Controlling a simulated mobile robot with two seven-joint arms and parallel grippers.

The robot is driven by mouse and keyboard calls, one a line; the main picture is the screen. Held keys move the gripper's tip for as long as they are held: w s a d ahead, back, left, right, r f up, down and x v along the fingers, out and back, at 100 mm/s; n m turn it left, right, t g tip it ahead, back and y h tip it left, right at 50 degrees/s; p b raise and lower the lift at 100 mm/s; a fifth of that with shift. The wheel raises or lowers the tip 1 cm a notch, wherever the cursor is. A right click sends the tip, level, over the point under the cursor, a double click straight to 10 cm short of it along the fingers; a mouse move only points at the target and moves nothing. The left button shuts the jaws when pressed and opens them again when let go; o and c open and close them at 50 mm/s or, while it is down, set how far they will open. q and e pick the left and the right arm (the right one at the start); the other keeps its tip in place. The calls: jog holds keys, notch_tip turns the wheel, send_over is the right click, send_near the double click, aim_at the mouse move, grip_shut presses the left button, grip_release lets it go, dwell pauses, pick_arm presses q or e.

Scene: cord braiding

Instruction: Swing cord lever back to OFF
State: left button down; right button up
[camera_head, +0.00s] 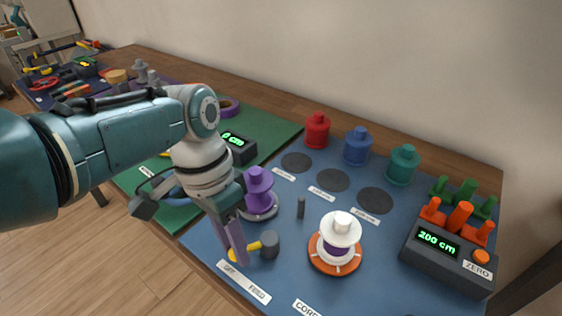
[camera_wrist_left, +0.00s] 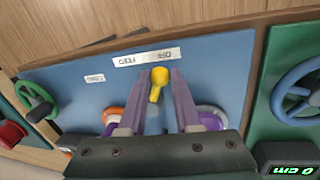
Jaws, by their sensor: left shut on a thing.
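The cord lever (camera_head: 246,247) is a yellow handle on a grey round hub (camera_head: 270,244), near the front left of the blue mat. My left gripper (camera_head: 237,256) reaches down to it with purple fingers, shut on the yellow handle. In the left wrist view the lever (camera_wrist_left: 158,82) sits between the two fingers (camera_wrist_left: 161,84). In the head view the handle extends left from the hub, above a white label (camera_head: 243,281) along the mat's front edge; its small print is hard to read. My right gripper is out of view.
A purple spool (camera_head: 258,192) stands close behind my gripper, with a grey post (camera_head: 301,207) beside it. A white-topped spool on an orange wheel (camera_head: 335,250) is right of the lever. A counter box (camera_head: 447,252) reading 200 cm stands further right.

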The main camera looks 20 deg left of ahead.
pick_arm(q)
jog(key=shift+w+a+m, duration=0.15)
jog(key=shift+w+m, duration=0.05)
jog(key=shift+m, duration=0.2)
dwell(0.3)
jog(key=c, duration=0.6)
grip_release()
jog(key=shift+c, duration=0.2)
notch_tip(320, 180, up, 10)
jog(key=w+a+p, duration=0.1)
jog(key=p, duration=0.3)
jog(key=shift+a, duration=0.3)
jog(key=shift+f, duration=0.2)
